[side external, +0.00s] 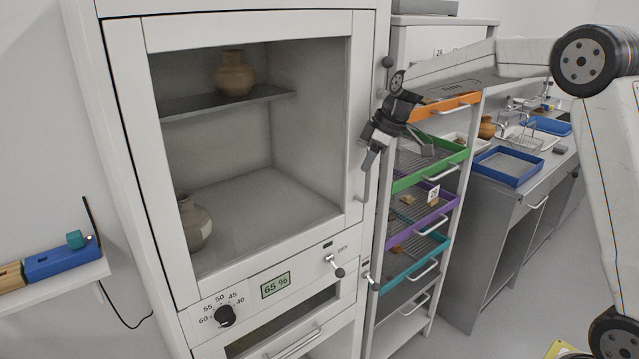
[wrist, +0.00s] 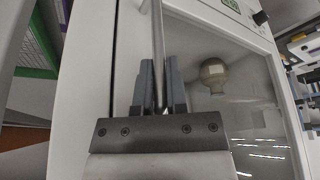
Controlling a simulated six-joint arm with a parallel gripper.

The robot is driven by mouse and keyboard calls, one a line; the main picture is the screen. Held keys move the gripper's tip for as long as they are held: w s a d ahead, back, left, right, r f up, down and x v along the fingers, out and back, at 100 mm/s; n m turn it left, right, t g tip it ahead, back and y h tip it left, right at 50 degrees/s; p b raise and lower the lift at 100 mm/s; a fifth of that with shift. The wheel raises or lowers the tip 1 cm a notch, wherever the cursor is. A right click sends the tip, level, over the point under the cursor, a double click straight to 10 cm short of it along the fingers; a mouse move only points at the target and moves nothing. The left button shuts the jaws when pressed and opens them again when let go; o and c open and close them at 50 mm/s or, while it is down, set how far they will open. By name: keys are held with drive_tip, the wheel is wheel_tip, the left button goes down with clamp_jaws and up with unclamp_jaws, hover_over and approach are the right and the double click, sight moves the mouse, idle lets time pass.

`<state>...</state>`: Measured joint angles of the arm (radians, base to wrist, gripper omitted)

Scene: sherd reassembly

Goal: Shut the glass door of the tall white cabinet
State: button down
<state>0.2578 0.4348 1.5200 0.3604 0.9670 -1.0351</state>
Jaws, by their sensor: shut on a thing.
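The tall white cabinet (side external: 270,10) stands at the left in the side view. Its glass door (side external: 250,150) has a white frame and looks flush or nearly flush with the front; I cannot tell if a small gap is left. The door's vertical bar handle (side external: 364,185) is on its right side. My gripper (side external: 371,158) is at this handle. In the wrist view, the fingers of my gripper (wrist: 159,75) are on either side of the handle bar (wrist: 158,35), shut on it. The glass (wrist: 235,90) lies to the right there.
Behind the glass are a jar (side external: 234,74) on a shelf and another jar (side external: 194,222) below. A rack with coloured trays (side external: 430,175) stands close on the right. A black knob (side external: 224,316) and a lever (side external: 337,268) sit below the door.

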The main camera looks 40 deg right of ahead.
drive_tip(key=shift+w+r, duration=0.15)
drive_tip(key=shift+w, duration=0.2)
drive_tip(key=c, duration=0.7)
unclamp_jaws()
drive_tip(key=shift+c, duration=0.2)
drive_tip(key=shift+o, duration=0.4)
drive_tip(key=v, duration=0.7)
drive_tip(key=shift+s+r, duration=0.25)
drive_tip(key=shift+d+f, duration=0.1)
